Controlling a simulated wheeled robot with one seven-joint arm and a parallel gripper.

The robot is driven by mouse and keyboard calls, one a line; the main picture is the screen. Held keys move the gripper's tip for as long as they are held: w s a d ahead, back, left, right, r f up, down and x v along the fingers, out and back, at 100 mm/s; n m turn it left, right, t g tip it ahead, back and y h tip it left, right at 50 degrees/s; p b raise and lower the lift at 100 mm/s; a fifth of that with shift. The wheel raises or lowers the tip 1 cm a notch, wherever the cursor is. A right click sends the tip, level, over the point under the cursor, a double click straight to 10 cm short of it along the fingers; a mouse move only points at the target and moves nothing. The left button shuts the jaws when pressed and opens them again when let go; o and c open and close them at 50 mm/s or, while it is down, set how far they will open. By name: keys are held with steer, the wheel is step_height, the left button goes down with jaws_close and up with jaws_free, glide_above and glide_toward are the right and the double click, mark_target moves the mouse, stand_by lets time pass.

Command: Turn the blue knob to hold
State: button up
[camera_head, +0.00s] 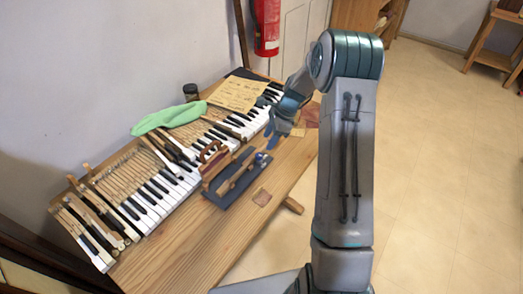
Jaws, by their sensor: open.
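A small blue knob (261,157) sits at the right end of a dark flat panel (238,185) on the wooden bench. It looks small, and its setting and any markings cannot be read. My gripper (271,138) is open and points down just above and behind the knob. Its fingertips look close to the knob, but I cannot tell whether they touch it. Nothing shows between the fingers.
Piano keys (168,180) run along the bench (178,249). A green cloth (170,117), a paper sheet (238,93) and a dark jar (191,92) lie behind. Wooden pieces (214,165) stand beside the panel. The bench's front right is mostly clear.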

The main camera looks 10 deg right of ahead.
mark_target(260, 154)
steer(key=p+x, duration=0.1)
steer(key=x, duration=0.6)
steer(key=shift+a+f, duration=0.15)
steer(key=shift+f, duration=0.15)
steer(key=shift+c, duration=0.4)
steer(key=c, duration=0.9)
